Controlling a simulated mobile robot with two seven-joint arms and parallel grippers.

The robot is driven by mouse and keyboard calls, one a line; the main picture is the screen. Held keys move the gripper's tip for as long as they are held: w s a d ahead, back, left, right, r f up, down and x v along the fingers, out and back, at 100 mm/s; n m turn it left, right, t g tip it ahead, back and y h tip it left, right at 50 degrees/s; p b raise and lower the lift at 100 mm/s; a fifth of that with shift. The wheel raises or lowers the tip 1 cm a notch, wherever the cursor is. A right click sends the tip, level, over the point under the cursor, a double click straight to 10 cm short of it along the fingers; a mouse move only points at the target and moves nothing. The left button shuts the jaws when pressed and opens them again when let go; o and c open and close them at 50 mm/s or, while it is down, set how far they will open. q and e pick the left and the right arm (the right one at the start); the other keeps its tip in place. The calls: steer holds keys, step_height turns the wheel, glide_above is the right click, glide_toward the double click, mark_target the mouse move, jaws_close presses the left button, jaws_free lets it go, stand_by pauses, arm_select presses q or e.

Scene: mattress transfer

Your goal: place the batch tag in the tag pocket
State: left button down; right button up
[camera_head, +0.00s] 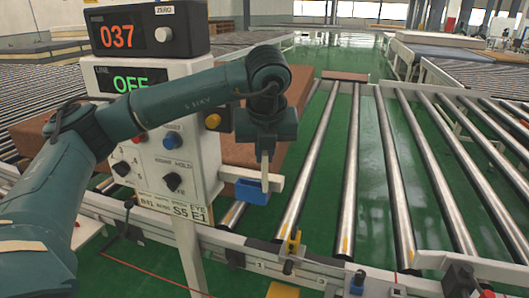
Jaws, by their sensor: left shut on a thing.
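A small blue holder (252,192), which looks like the tag pocket, sits at the bracket just below and left of the fingertips. I cannot tell whether the tag is inside or in front of it. My right gripper is not in view.
A brown block (300,90) lies behind. Metal rollers (400,180) fill the right, with a front rail (330,268) below.

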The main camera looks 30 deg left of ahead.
arm_select(q)
steer(key=c, duration=1.7)
jaws_free()
steer(key=shift+o, duration=0.8)
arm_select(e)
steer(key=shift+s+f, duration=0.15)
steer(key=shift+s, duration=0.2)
